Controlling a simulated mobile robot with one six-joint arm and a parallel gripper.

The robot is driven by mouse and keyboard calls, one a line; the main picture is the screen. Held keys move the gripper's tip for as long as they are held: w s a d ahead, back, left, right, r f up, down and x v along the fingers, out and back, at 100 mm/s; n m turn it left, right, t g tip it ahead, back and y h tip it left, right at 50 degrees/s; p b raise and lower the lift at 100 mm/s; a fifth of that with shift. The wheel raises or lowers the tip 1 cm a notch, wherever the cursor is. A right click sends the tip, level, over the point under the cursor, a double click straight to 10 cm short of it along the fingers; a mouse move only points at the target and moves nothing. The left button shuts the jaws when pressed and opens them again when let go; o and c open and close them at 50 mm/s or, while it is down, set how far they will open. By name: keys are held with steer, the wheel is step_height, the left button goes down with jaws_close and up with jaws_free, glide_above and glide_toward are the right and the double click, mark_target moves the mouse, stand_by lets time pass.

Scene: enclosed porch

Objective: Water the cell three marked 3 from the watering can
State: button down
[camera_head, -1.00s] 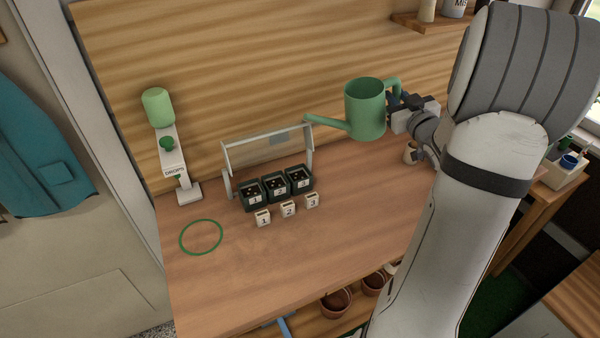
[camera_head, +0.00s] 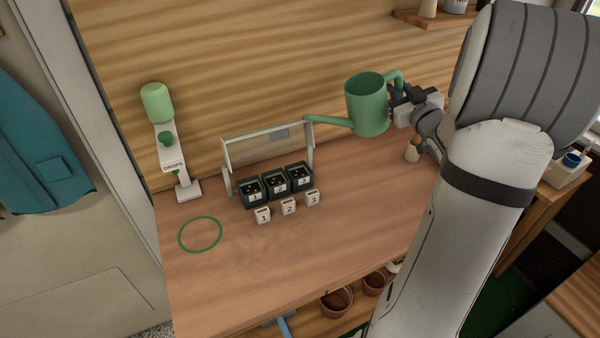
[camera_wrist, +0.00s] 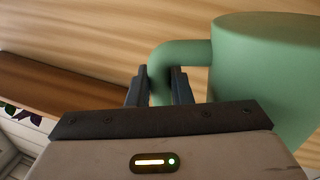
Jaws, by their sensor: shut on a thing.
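The green watering can (camera_head: 366,106) is held in the air above the bench, nearly upright, its spout pointing left with the tip near the top right of the white frame. My gripper (camera_head: 398,92) is shut on its handle; the wrist view shows the fingers (camera_wrist: 160,88) around the green handle (camera_wrist: 182,54) beside the can body (camera_wrist: 268,70). Three dark cells with soil stand in a row on the bench. Cell three (camera_head: 299,176), marked 3, is the rightmost, below and left of the spout tip. No water shows at the spout.
A white frame (camera_head: 226,160) stands behind the cells, and small number blocks (camera_head: 288,206) stand in front. A drops dispenser (camera_head: 170,150) and a green ring (camera_head: 200,234) are at left. A small pot (camera_head: 411,153) stands below my gripper. The front bench top is clear.

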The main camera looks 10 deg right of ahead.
steer(key=shift+s+a+f+b, duration=0.1)
steer(key=shift+s+f+b, duration=0.05)
steer(key=shift+f+b, duration=2.7)
steer(key=shift+s+f+b, duration=0.1)
steer(key=shift+f+b, duration=2.45)
steer(key=shift+f, duration=0.6)
steer(key=shift+w, duration=0.1)
steer(key=shift+w+a+r+n+b, duration=0.2)
steer(key=shift+w+r+n+b, duration=0.1)
steer(key=shift+b, duration=0.35)
steer(key=shift+w+r, duration=0.15)
steer(key=shift+w+d+r+n, duration=0.2)
steer(key=shift+w+r+n, duration=0.3)
steer(key=shift+r, duration=0.35)
